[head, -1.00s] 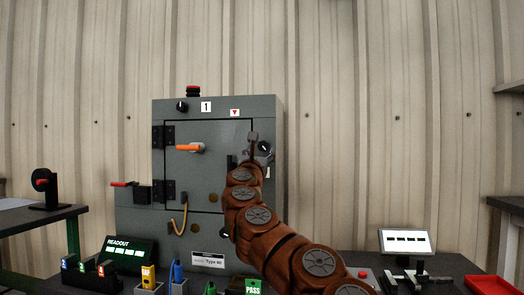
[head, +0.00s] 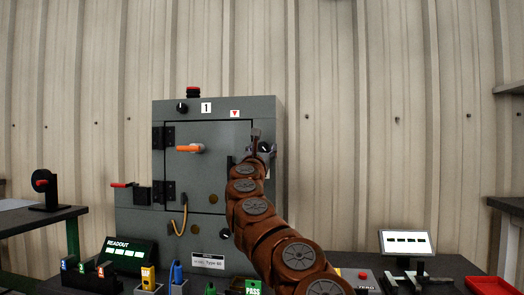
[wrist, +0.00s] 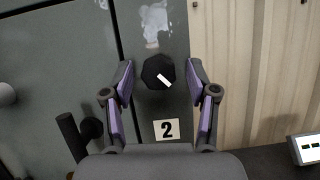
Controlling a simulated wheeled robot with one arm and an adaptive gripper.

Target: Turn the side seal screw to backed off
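A black knob (wrist: 157,72) with a white pointer mark sits on the grey enclosure (head: 215,112), right of its door. A label "2" (wrist: 166,130) is below it. I cannot tell for certain that this knob is the side seal screw. The mark points to the lower right in the wrist view. My gripper (wrist: 160,80) is open, with one finger on each side of the knob and gaps showing between fingers and knob. In the head view, my gripper (head: 262,150) is at the enclosure's right edge, partly hiding that area.
The door has an orange handle (head: 190,149). Another black knob (head: 182,107) is by label "1" (head: 206,107) at the top. A dark post (wrist: 72,135) stands left of my gripper in the wrist view. The bench holds a readout (head: 128,250), a screen (head: 405,241) and a red tray (head: 488,285).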

